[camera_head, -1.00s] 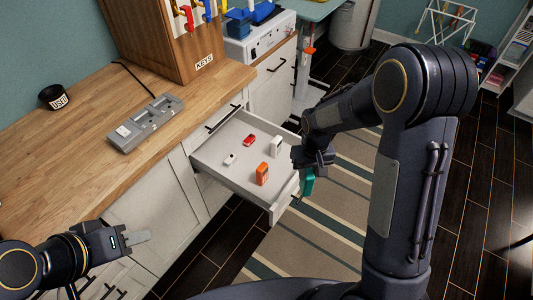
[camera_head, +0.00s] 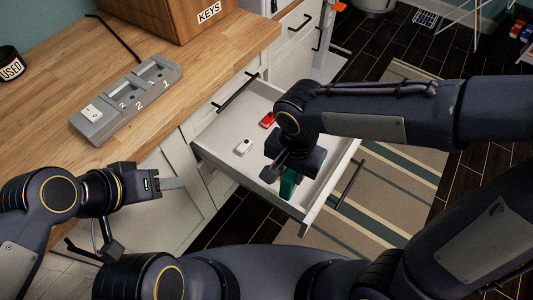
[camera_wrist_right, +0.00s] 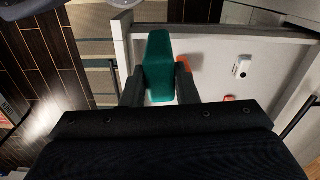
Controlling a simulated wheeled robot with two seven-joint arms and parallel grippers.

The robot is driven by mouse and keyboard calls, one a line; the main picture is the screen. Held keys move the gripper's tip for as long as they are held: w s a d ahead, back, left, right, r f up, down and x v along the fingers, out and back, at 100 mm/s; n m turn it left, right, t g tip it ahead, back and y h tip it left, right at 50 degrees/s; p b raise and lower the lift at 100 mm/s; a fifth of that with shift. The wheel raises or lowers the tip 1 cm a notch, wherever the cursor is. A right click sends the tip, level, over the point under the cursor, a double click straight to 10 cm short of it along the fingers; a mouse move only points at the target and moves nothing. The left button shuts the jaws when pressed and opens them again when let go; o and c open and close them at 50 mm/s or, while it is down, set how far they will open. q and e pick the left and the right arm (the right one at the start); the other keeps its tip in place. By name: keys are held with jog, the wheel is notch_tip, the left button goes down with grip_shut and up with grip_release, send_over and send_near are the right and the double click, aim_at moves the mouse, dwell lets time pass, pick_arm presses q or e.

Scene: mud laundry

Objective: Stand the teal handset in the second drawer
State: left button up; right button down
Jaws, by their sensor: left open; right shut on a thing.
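The teal handset (camera_head: 288,184) is held by my right gripper (camera_head: 290,170), upright, over the front part of the open drawer (camera_head: 213,137). In the right wrist view the handset (camera_wrist_right: 159,68) sits between the two fingers of my right gripper (camera_wrist_right: 159,90). I cannot tell whether its lower end touches the drawer floor. My left gripper (camera_head: 172,184) is open and empty, left of the drawer, in front of the cabinet.
A white item (camera_head: 243,147) and a red item (camera_head: 267,119) lie in the drawer. An orange item (camera_wrist_right: 184,63) is beside the handset, partly hidden. A grey numbered dock (camera_head: 126,104) and a black "USED" cup (camera_head: 10,65) are on the counter (camera_head: 50,140).

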jog(key=shift+s+a+f+m+b, duration=0.2)
jog(key=shift+s+f+b, duration=0.2)
jog(key=shift+s, duration=0.15)
jog(key=shift+s+a+f+m+b, duration=0.15)
jog(key=shift+s+f+m+b, duration=0.15)
jog(key=shift+s, duration=0.25)
jog(key=shift+d+f, duration=0.15)
pick_arm(q)
jog(key=shift+f+b, duration=0.4)
jog(key=shift+f, duration=1.45)
pick_arm(e)
jog(key=w+d+f, duration=0.7)
jog(key=w+f, duration=0.4)
jog(key=f, duration=0.1)
jog(key=shift+w+f, duration=0.25)
pick_arm(q)
jog(key=shift+f, duration=0.1)
pick_arm(e)
jog(key=shift+f, duration=0.1)
jog(key=shift+f+b, duration=0.15)
jog(key=shift+b, duration=0.15)
jog(key=c, duration=1.1)
grip_release()
pick_arm(q)
jog(key=shift+f, duration=0.1)
